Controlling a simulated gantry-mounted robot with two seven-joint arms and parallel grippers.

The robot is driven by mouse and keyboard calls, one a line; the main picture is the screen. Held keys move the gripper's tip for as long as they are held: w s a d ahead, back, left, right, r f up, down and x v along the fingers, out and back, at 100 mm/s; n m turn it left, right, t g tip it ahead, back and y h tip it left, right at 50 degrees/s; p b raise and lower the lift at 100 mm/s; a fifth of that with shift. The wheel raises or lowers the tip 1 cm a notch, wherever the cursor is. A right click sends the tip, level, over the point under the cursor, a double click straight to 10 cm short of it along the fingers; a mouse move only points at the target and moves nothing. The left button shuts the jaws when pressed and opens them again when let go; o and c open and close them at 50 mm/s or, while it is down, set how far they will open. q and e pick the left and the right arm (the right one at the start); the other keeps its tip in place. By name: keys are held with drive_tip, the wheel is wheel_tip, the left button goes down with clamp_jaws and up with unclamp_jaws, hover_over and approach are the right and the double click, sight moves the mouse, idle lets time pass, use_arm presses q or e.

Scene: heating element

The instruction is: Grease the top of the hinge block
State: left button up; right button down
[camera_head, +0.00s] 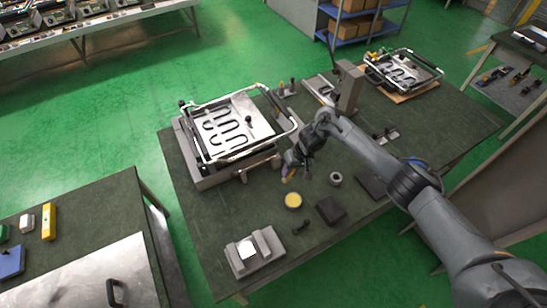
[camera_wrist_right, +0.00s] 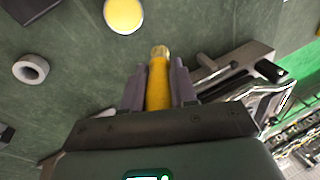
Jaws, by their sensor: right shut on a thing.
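My right gripper (camera_head: 290,172) is above the green table, shut on a brush with a yellow handle. The brush (camera_wrist_right: 158,82) stands between the fingers in the right wrist view, its pale tip pointing away from the wrist. A round tin of yellow grease (camera_head: 293,200) lies just below the gripper in the head view; it also shows in the wrist view (camera_wrist_right: 123,14), apart from the brush tip. A metal fixture with a serpentine heating element (camera_head: 232,126) stands left of the gripper. I cannot tell for certain which part is the hinge block. My left gripper is not seen.
A grey ring (camera_head: 336,179), a dark block (camera_head: 330,210) and a grey block with a white pad (camera_head: 254,252) lie near the tin. A grey post (camera_head: 348,88) and a second fixture (camera_head: 402,70) stand farther back.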

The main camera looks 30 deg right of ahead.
drive_tip(key=shift+y, duration=0.3)
drive_tip(key=s+f+b, duration=0.1)
drive_tip(key=f, duration=0.1)
drive_tip(key=s+d+f+b, duration=0.1)
drive_tip(key=s+f+b, duration=0.1)
drive_tip(key=f, duration=0.1)
drive_tip(key=s+f+b, duration=0.1)
drive_tip(key=f+b, duration=0.1)
drive_tip(key=f, duration=0.1)
drive_tip(key=shift+s+d, duration=0.3)
drive_tip(key=shift+d, duration=0.05)
use_arm(q)
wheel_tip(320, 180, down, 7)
drive_tip(key=b, duration=0.2)
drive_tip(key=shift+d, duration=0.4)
use_arm(e)
drive_tip(key=shift+f, duration=0.7)
use_arm(q)
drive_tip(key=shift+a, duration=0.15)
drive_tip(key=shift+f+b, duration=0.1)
drive_tip(key=shift+b, duration=0.2)
use_arm(e)
drive_tip(key=shift+f, duration=0.4)
drive_tip(key=shift+f, duration=0.15)
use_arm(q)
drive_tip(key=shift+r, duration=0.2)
